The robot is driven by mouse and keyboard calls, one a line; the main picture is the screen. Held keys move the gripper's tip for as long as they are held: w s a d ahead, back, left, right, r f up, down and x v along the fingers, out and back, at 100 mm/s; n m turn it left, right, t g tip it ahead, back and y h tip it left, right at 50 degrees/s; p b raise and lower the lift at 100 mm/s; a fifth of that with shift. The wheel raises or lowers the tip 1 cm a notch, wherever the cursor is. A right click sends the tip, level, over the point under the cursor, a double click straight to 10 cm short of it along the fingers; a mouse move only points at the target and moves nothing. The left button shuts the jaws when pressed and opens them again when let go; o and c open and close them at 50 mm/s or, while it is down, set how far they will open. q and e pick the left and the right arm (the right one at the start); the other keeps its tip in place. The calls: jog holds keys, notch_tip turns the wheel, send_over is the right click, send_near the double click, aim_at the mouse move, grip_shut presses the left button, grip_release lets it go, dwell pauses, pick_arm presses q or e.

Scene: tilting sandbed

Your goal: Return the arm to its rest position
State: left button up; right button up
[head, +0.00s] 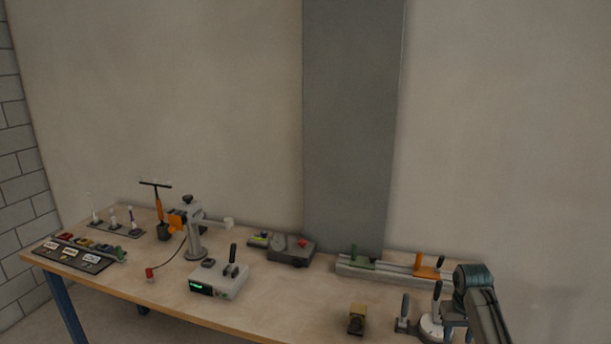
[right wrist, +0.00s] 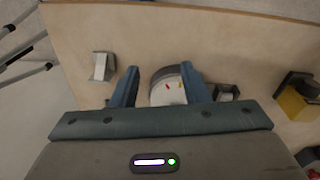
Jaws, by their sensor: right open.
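My right arm (head: 482,300) comes in at the lower right of the head view, bent over the right end of the workbench. In the right wrist view my right gripper (right wrist: 160,70) is open, with its two blue fingers apart and nothing held. A round pale dial (right wrist: 168,88) with small red and yellow marks shows beyond and between the fingers. I cannot tell the exact gap between fingers and dial. The dial's round base (head: 430,329) also shows beside my arm in the head view, partly hidden. My left gripper is not in view.
A grey box with a green display (head: 219,282) and a stand (head: 195,235) are further left. Bare wooden bench (head: 290,300) lies between.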

jog(key=s+a+f+n+t, duration=0.1)
jog(key=s+a+f, duration=0.35)
jog(key=s, duration=0.45)
jog(key=s+a+f+n, duration=0.1)
jog(key=s+a+f, duration=0.2)
jog(key=s+f, duration=0.5)
jog(key=s+a+r+t, duration=0.1)
jog(key=s+a+r, duration=0.15)
jog(key=s, duration=0.55)
jog(key=s+a+r, duration=0.1)
jog(key=s+r, duration=0.2)
jog(key=s, duration=0.5)
jog(key=s+a+r+t, duration=0.1)
jog(key=s+a+r, duration=0.15)
jog(key=s, duration=0.65)
jog(key=d+f+g+b, duration=0.1)
jog(key=d+f, duration=0.2)
jog(key=f, duration=2.7)
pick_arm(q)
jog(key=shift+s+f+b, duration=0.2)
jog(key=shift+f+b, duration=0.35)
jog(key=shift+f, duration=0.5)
pick_arm(e)
jog(key=s+d+f+g, duration=0.1)
jog(key=s+f, duration=1.7)
jog(key=f, duration=0.3)
jog(key=shift+s+d, duration=0.3)
jog(key=shift+d, duration=0.05)
